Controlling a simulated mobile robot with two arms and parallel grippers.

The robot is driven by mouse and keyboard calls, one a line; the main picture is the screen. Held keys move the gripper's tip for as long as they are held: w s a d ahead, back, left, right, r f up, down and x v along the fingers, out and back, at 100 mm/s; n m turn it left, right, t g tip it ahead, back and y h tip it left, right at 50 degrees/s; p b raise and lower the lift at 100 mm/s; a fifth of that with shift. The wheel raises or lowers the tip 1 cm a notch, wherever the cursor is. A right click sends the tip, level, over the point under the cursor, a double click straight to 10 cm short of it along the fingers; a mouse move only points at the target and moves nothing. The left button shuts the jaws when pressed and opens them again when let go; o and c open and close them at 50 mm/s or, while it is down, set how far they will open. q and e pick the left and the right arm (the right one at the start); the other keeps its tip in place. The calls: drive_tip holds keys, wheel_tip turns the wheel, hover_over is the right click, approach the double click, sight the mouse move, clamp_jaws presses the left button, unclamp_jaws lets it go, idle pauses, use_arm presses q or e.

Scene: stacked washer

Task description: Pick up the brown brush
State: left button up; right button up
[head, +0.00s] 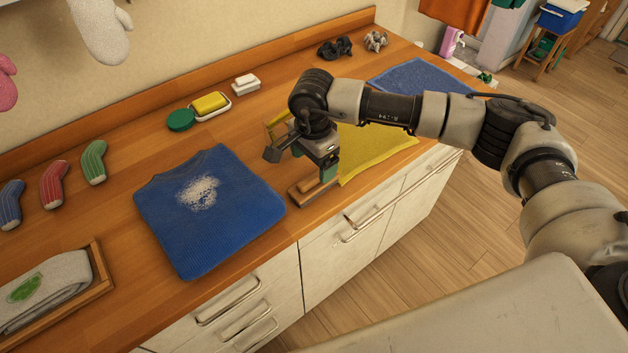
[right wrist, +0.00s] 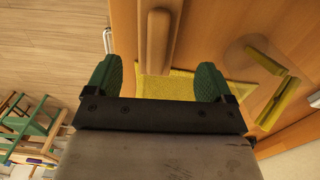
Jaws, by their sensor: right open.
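The brown brush (head: 305,193) lies on the wooden counter near its front edge, between the blue sweater and the yellow cloth. In the head view my right gripper (head: 315,167) is just above it and hides part of it. In the right wrist view the brush (right wrist: 159,35) is a long brown bar ahead of the gap between the green finger pads. My right gripper (right wrist: 158,72) is open and empty there, with one finger to each side of the brush's line. Whether the pads touch the brush cannot be told. My left gripper is not in view.
A blue sweater (head: 215,220) with a white patch lies left of the brush. A yellow cloth (head: 375,150) lies right of it, beneath my arm. A soap dish (head: 212,107) stands behind. Drawer handles (head: 362,222) jut from the counter's front.

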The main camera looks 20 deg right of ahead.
sight(314, 176)
drive_tip(key=shift+s+f+p, duration=0.1)
drive_tip(key=shift+f+p, duration=0.2)
drive_tip(key=shift+f, duration=0.05)
drive_tip(key=f, duration=0.1)
drive_tip(key=f+p, duration=0.1)
drive_tip(key=f, duration=0.1)
drive_tip(key=shift+s+f+p, duration=0.2)
drive_tip(key=shift+f+p, duration=0.1)
drive_tip(key=shift+f, duration=0.5)
drive_tip(key=c, duration=1)
drive_tip(key=shift+c, duration=0.2)
drive_tip(key=shift+w+r, duration=0.1)
drive_tip(key=shift+r, duration=0.1)
